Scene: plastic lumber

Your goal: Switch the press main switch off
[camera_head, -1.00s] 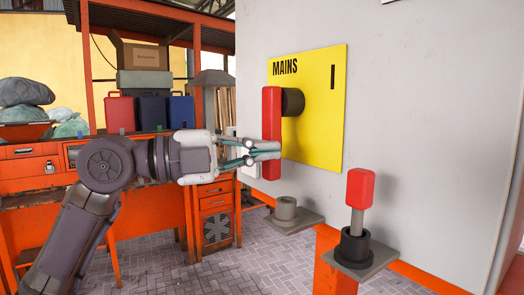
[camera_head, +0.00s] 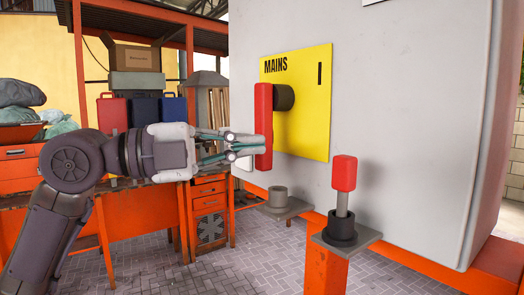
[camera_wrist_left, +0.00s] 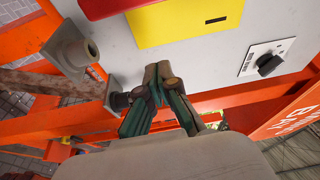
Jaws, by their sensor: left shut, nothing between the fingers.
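The press main switch is a red bar handle (camera_head: 263,110) on a round black hub (camera_head: 284,97). It stands upright in front of a yellow plate (camera_head: 315,115) lettered MAINS, with a black "I" mark at its upper right. My left gripper (camera_head: 258,146) is shut and empty. In the head view its fingertips overlap the handle's lower part; I cannot tell whether they touch. In the left wrist view the shut fingertips (camera_wrist_left: 158,74) are below a red piece (camera_wrist_left: 108,6), likely the handle, and the yellow plate (camera_wrist_left: 185,22). My right gripper is not in view.
A red-topped lever (camera_head: 344,173) stands on a bracket at the cabinet's lower front, beside an empty grey socket (camera_head: 277,197). The grey cabinet (camera_head: 410,110) rises behind the switch. An orange workbench (camera_head: 208,195) with cases stands at the left. A black knob (camera_wrist_left: 268,65) shows in the wrist view.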

